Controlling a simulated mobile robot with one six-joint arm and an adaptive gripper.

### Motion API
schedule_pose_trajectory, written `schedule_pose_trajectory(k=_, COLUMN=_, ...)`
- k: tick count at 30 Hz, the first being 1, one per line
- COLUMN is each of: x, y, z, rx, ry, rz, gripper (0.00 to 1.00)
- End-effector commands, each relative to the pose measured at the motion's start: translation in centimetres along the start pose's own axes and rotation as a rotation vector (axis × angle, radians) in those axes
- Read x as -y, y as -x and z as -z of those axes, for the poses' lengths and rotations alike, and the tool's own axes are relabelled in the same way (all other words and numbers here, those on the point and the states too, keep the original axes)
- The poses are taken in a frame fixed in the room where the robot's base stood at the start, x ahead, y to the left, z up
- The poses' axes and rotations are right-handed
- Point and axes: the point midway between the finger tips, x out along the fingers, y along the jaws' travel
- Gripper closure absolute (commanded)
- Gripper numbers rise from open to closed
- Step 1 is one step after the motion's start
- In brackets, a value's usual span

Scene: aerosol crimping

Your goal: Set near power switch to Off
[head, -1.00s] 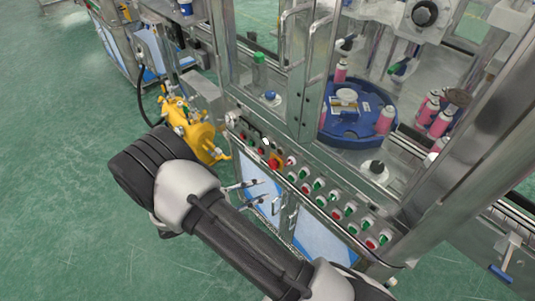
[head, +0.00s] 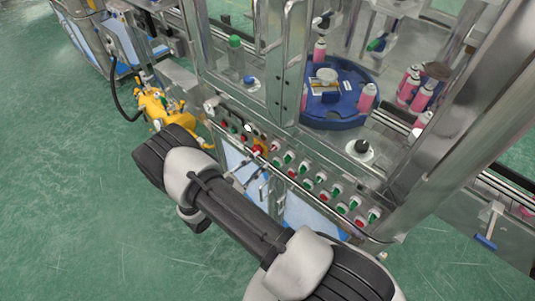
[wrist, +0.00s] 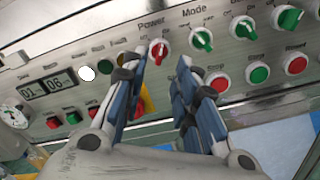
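The power switch (wrist: 158,52) is a red knob with a white ring under the printed word Power on the machine's control panel. Its small position labels are too blurred to read surely, and I cannot tell which one the knob points to. In the wrist view my gripper (wrist: 158,72) is open, one finger to each side of and below the knob, with nothing between the fingertips. I cannot tell whether either finger touches the panel. In the head view my gripper (head: 250,172) shows small, in front of the panel (head: 232,118), partly hidden by my arm.
Green mode knobs (wrist: 202,40) sit just right of the power switch. Green and red buttons (wrist: 258,74) lie below them. A yellow-backed red button (head: 257,151) is close by, mostly hidden by a finger in the wrist view. A yellow device (head: 152,104) stands left of the machine.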

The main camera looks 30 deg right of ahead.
Motion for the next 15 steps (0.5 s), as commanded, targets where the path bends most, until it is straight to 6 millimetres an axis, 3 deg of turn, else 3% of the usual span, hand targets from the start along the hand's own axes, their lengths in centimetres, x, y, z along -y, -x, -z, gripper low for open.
schedule_pose_trajectory(k=6, x=0.1, y=-4.0, z=0.0, rx=0.002, ry=-0.001, rz=0.004, gripper=0.72)
schedule_pose_trajectory(k=15, x=0.0, y=-6.0, z=0.0, rx=0.000, ry=-0.001, rz=0.001, gripper=0.72)
